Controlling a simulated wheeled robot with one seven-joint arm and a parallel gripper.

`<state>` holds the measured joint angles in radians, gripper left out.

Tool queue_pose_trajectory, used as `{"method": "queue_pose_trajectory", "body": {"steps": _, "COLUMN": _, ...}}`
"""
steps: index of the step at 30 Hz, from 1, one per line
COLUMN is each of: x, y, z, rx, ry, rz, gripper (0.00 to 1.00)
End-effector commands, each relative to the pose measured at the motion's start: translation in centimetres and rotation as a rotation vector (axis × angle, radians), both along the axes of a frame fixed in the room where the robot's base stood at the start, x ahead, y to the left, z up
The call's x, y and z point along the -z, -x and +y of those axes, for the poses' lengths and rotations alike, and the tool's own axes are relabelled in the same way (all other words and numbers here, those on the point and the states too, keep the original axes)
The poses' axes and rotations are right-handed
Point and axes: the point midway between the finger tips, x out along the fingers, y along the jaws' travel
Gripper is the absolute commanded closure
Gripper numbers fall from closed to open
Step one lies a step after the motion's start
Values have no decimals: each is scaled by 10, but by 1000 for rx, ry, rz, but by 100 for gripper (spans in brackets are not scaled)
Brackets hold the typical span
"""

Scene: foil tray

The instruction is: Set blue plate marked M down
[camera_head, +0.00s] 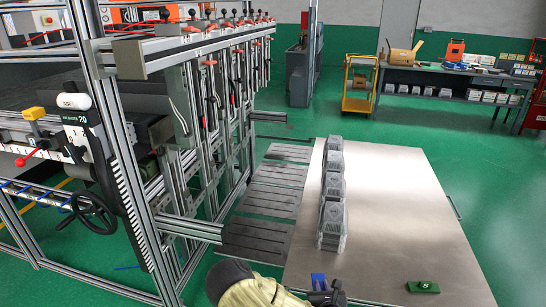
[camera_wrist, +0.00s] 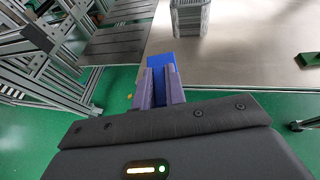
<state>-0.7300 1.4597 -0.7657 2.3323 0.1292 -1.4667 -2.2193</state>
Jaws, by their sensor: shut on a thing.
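The blue plate (camera_head: 318,281) is at the near left part of the metal table top (camera_head: 400,210) in the head view. In the wrist view the blue plate (camera_wrist: 160,58) sticks out past the fingertips of my gripper (camera_wrist: 159,76), which is shut on it. My gripper (camera_head: 326,296) is partly cut off at the bottom of the head view. The plate's marking cannot be read. I cannot tell whether the plate touches the table or hangs just above it.
A green marked plate (camera_head: 423,287) lies to the right on the table. A row of several foil tray stacks (camera_head: 333,190) stands along the table's left side. Grey slatted panels (camera_head: 265,205) and a metal frame machine (camera_head: 125,190) are to the left.

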Motion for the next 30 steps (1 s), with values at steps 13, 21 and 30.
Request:
{"method": "queue_pose_trajectory", "body": {"steps": 13, "x": -85, "y": 12, "z": 0, "rx": 1, "ry": 1, "rz": 0, "gripper": 100}}
{"method": "queue_pose_trajectory", "body": {"steps": 21, "x": -86, "y": 13, "z": 0, "rx": 0, "ry": 0, "rz": -1, "gripper": 100}}
{"method": "queue_pose_trajectory", "body": {"steps": 30, "x": -77, "y": 19, "z": 1, "rx": -1, "ry": 1, "rz": 3, "gripper": 100}}
